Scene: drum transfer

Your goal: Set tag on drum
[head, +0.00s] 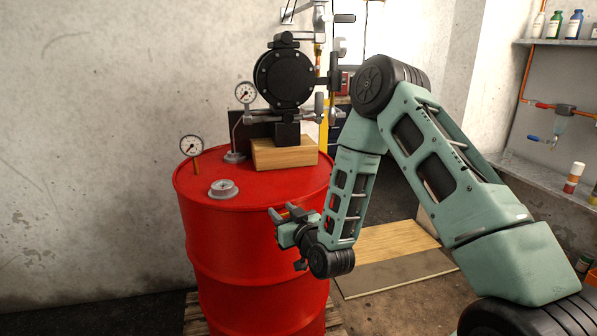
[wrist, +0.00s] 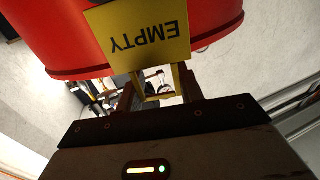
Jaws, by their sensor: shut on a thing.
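The red drum (head: 235,245) stands upright left of centre in the head view. It also fills the top of the wrist view (wrist: 50,35). The yellow tag (wrist: 140,38), marked EMPTY, appears upside down in the wrist view, in front of the drum. My gripper (wrist: 158,84) is shut on the tag's yellow lower part, between its two fingers. In the head view my gripper (head: 284,213) is beside the drum's upper right side, below the rim. I cannot make out the tag there, and I cannot tell whether it touches the drum.
On the drum's lid are a wooden block (head: 283,154) under a black pump (head: 284,79), a pale round fitting (head: 223,188) and a gauge (head: 191,146). A wooden board (head: 385,246) lies on the floor behind my arm. A shelf with bottles (head: 558,42) is at right.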

